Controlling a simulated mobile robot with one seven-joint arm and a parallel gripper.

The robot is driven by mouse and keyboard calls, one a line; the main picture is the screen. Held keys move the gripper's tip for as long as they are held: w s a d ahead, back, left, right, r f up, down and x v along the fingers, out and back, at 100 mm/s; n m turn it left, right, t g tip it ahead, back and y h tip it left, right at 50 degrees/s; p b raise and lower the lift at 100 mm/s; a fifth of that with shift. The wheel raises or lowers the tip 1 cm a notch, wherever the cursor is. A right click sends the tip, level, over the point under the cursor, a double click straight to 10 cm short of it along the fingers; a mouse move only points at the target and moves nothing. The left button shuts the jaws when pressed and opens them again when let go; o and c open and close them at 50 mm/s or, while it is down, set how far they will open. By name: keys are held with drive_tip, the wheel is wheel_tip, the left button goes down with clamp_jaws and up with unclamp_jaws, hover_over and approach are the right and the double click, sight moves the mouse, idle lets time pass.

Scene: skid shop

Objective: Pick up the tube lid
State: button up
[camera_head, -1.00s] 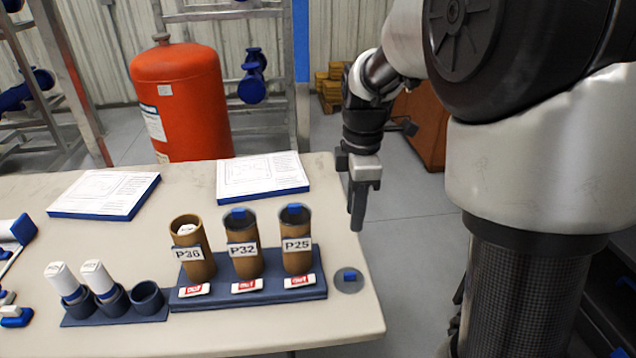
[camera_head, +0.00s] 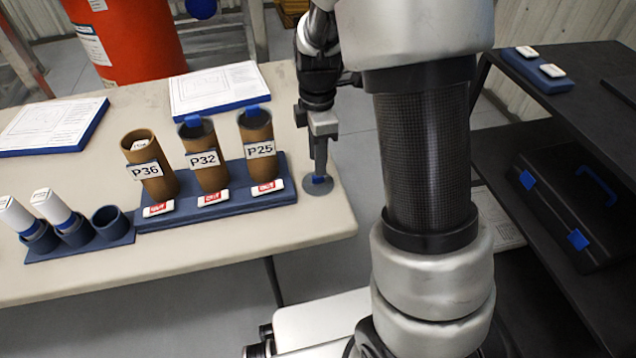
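The tube lid (camera_head: 316,191) is a flat grey disc with a small blue knob, lying on the table near its right end. My gripper (camera_head: 319,174) points straight down over it, with its fingertips at the blue knob. The fingers are seen edge-on, so I cannot tell whether they are open or closed on the knob. Tube P36 (camera_head: 150,167) is brown and uncovered, with something white inside. Tubes P32 (camera_head: 203,158) and P25 (camera_head: 258,150) have dark tops with blue tabs. All three stand in a blue rack (camera_head: 222,208).
A smaller blue rack (camera_head: 117,235) holds two white cylinders and has one empty cup. Blue-edged document boards (camera_head: 215,90) lie behind the tubes. A dark shelf unit on the right holds a black case (camera_head: 590,215). The table (camera_head: 325,228) is clear in front of the lid.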

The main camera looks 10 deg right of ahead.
sight(318, 180)
drive_tip(key=f, duration=0.1)
drive_tip(key=f+b, duration=0.1)
drive_tip(key=f, duration=0.2)
drive_tip(key=shift+s+f, duration=0.25)
clamp_jaws()
drive_tip(key=shift+r, duration=0.1)
